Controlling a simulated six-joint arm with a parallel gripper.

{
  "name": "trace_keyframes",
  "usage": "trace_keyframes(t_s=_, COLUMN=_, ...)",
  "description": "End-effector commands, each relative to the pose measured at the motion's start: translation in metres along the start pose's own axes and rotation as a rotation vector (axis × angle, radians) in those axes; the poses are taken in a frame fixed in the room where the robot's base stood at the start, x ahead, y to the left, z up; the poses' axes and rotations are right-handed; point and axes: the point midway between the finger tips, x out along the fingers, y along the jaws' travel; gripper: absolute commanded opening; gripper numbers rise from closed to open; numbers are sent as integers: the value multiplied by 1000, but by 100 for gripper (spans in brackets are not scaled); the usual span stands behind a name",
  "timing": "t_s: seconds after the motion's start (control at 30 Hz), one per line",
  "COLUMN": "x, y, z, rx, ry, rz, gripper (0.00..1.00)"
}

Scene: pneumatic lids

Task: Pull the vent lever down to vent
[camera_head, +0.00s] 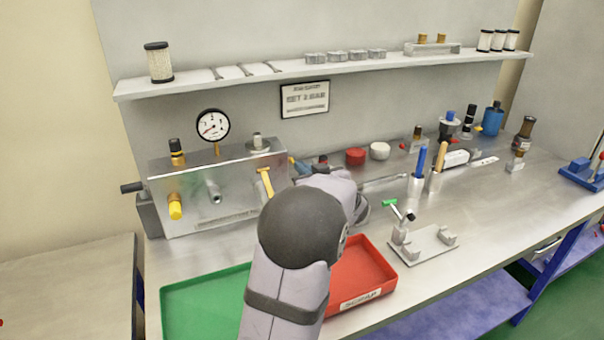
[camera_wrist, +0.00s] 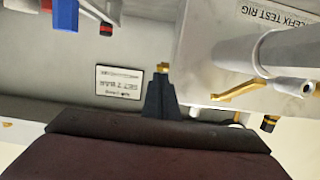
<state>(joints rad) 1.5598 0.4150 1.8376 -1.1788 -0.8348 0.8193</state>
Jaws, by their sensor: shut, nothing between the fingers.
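A yellow lever (camera_head: 267,183), which looks like the vent lever, is at the right end of the metal test rig (camera_head: 225,193). In the head view it stands steeply, its top higher than its lower end. In the wrist view, which is upside down, the yellow lever (camera_wrist: 238,91) lies right of my gripper, beside a grey pipe, with a visible gap between them. My gripper (camera_wrist: 162,78) is shut and empty, its dark fingers together near a small brass piece; I cannot tell whether they touch it. In the head view my arm hides the gripper.
A pressure gauge (camera_head: 213,126) stands on the rig. A green tray (camera_head: 205,300) and a red tray (camera_head: 365,268) lie in front. A small fixture (camera_head: 425,243) and pen cups stand to the right. A shelf (camera_head: 330,70) runs above.

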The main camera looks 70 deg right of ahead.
Motion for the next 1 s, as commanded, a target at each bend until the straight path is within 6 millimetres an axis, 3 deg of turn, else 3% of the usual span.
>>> trace_keyframes(t_s=0.03, x=0, y=0, z=11, rx=6, ry=-18, rz=1, gripper=0)
trace_keyframes(t_s=0.47, x=0, y=0, z=11, rx=7, ry=-26, rz=1, gripper=0)
trace_keyframes(t_s=0.67, x=-4, y=0, z=-3, rx=6, ry=-22, rz=1, gripper=0)
trace_keyframes(t_s=0.97, x=-12, y=0, z=-46, rx=1, ry=-4, rz=1, gripper=0)
trace_keyframes(t_s=1.0, x=-23, y=2, z=-38, rx=1, ry=-2, rz=5, gripper=0)
